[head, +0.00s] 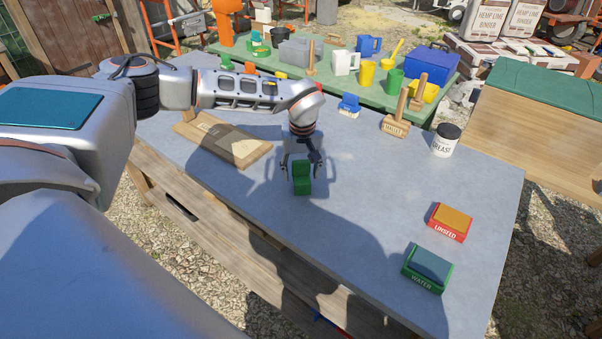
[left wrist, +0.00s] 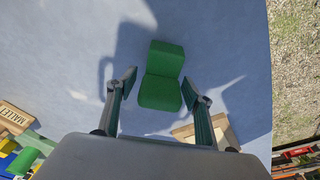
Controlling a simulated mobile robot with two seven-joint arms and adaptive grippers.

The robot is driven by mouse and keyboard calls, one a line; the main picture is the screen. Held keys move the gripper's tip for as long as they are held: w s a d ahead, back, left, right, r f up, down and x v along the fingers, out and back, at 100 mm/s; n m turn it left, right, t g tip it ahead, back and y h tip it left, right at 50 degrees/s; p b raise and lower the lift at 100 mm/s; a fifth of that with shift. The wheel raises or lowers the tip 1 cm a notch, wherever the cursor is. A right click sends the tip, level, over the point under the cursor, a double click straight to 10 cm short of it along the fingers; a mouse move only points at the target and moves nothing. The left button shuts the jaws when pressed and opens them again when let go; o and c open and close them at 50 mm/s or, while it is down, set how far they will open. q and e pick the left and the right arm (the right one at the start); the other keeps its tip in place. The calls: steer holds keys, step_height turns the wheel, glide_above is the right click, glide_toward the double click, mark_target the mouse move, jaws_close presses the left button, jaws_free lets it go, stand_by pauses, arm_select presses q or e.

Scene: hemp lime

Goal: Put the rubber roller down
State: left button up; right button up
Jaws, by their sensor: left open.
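A green piece with two rounded block-like parts, which I take for the rubber roller (head: 302,187), rests on the grey tabletop (head: 370,210). It also shows in the left wrist view (left wrist: 162,78). My left gripper (head: 302,172) is above and around it, pointing down. In the left wrist view the gripper's fingers (left wrist: 159,82) stand apart on either side of the piece, with a gap visible on both sides. My right gripper is not in view.
A wooden board (head: 228,142) lies to the left. The tabletop between is clear.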

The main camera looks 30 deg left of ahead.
mark_target(302, 177)
arm_select(q)
step_height(302, 177, up, 11)
steer(key=s+d, duration=0.1)
steer(key=shift+s, duration=0.2)
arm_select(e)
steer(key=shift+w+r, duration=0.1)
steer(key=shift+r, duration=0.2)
arm_select(q)
steer(key=shift+r, duration=0.1)
